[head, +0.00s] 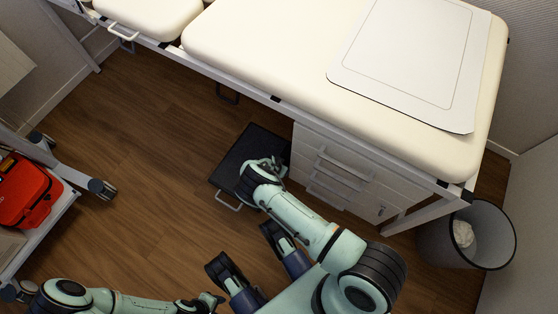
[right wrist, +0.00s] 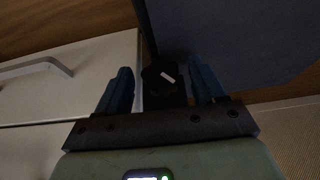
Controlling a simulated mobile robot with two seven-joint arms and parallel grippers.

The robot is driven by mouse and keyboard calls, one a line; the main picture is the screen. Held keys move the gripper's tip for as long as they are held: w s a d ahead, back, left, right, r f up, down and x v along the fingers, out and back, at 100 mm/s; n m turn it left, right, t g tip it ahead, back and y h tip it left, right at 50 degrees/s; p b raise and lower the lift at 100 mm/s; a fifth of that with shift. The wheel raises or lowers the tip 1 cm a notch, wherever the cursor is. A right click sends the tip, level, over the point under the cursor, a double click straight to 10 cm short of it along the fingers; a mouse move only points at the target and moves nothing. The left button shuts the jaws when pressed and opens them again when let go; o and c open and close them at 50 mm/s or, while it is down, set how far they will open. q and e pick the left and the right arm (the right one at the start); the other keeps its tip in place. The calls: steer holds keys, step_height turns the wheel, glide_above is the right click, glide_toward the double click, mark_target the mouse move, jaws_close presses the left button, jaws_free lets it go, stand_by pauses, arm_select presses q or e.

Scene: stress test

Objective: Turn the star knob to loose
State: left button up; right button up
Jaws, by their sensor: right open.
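In the right wrist view, a small dark knob (right wrist: 158,84) with a white mark stands between my right gripper's fingers (right wrist: 160,68). I take it for the star knob; its outline is too dark to make out the lobes. The two blue fingers are open, one on each side, and no contact shows. In the head view my right gripper (head: 274,164) is low under the couch, beside the drawer cabinet, and mostly hidden by its wrist; the knob cannot be made out there. My left gripper (head: 210,300) is at the bottom edge, far from the knob, and too small to read.
The cream couch (head: 270,50) overhangs the white drawer cabinet (head: 335,170). A black step-like panel (head: 236,160) lies left of my right wrist. A waste bin (head: 490,235) stands right, a trolley with a red bag (head: 25,190) left. The wooden floor (head: 150,160) between is clear.

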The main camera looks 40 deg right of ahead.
steer(key=c, duration=1.1)
steer(key=shift+o, duration=0.2)
steer(key=shift+w+g+h, duration=0.1)
steer(key=shift+g+h, duration=0.3)
steer(key=shift+g, duration=0.1)
steer(key=o, duration=1.1)
steer(key=shift+c, duration=0.2)
arm_select(q)
steer(key=w+d+r+t+p, duration=0.1)
steer(key=w+r+t+p, duration=0.2)
steer(key=w, duration=0.5)
step_height(320, 180, up, 2)
steer(key=shift+w+r+m+p, duration=0.15)
steer(key=shift+w+m+p, duration=0.15)
steer(key=shift+p, duration=0.4)
arm_select(e)
steer(key=v, duration=1.3)
steer(key=shift+r, duration=0.2)
